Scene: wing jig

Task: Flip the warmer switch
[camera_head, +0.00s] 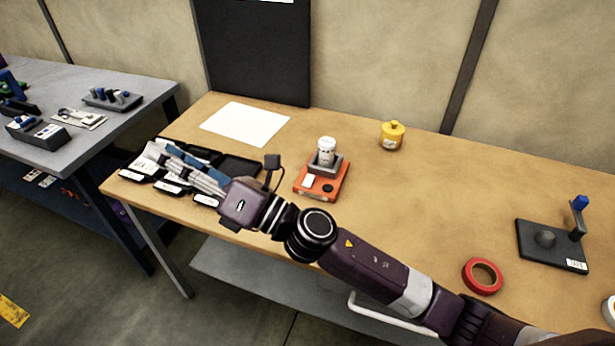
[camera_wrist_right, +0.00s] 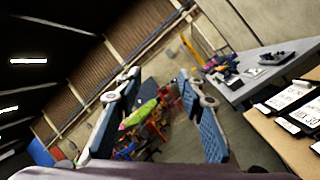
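The warmer (camera_head: 312,193) is an orange box with a grey holder on top, standing on the wooden table in the head view. A white lidded bottle (camera_head: 326,150) sits upright in its holder. A white label and a small dark round part show on its top; I cannot tell which part is the switch. My right arm passes in front of the warmer. Its gripper (camera_head: 172,162) is left of the warmer, above the black trays, apart from the warmer. In the right wrist view its blue-padded fingers (camera_wrist_right: 158,100) are spread with nothing between them. My left gripper is out of view.
Black labelled trays (camera_head: 170,188) line the table's left front edge. A white sheet (camera_head: 245,124) lies behind them. A yellow pot (camera_head: 392,135), red tape roll (camera_head: 482,276) and dark stand (camera_head: 550,245) are to the right. The table between warmer and stand is largely clear.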

